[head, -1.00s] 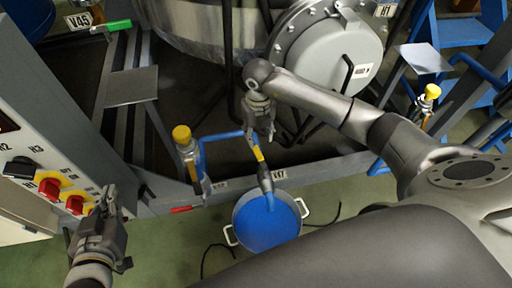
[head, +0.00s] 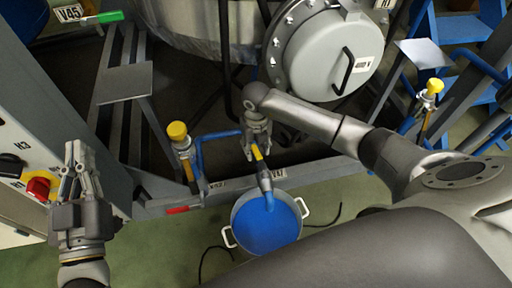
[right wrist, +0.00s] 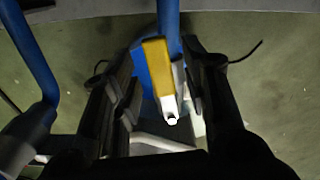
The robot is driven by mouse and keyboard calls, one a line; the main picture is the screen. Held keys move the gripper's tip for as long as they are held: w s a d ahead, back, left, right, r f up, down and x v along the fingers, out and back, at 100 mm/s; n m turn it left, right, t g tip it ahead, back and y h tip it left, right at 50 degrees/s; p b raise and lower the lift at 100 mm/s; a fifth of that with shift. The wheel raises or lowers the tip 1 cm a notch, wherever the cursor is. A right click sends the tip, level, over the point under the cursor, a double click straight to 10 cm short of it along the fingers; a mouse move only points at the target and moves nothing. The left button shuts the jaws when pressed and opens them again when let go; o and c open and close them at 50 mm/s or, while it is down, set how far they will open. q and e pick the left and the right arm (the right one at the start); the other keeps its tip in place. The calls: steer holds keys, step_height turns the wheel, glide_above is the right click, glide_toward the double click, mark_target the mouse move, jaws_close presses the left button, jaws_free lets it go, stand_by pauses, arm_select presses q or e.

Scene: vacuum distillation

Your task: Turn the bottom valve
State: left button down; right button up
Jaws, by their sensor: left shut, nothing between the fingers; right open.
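The bottom valve, labelled V47, has a yellow handle (head: 258,152) above the blue bucket (head: 267,224) in the head view. In the right wrist view the yellow handle (right wrist: 156,66) lies between my two dark fingers, with a gap on each side. My right gripper (head: 258,150) is open and points down at the handle; its fingertips partly hide the valve in the head view. My left gripper (head: 76,150) is shut and empty, raised in front of the control panel at the left.
A control panel with a red knob (head: 38,187) stands at the left. A yellow-capped fitting (head: 178,131) and blue pipe (head: 218,135) are left of the valve. A red handle (head: 178,210) lies lower left. A round hatch (head: 325,55) is above. Green floor is around the bucket.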

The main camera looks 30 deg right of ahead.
arm_select(q)
steer(key=shift+r, duration=0.1)
arm_select(e)
jaws_close()
arm_select(q)
steer(key=shift+a, duration=0.1)
stand_by(0.4)
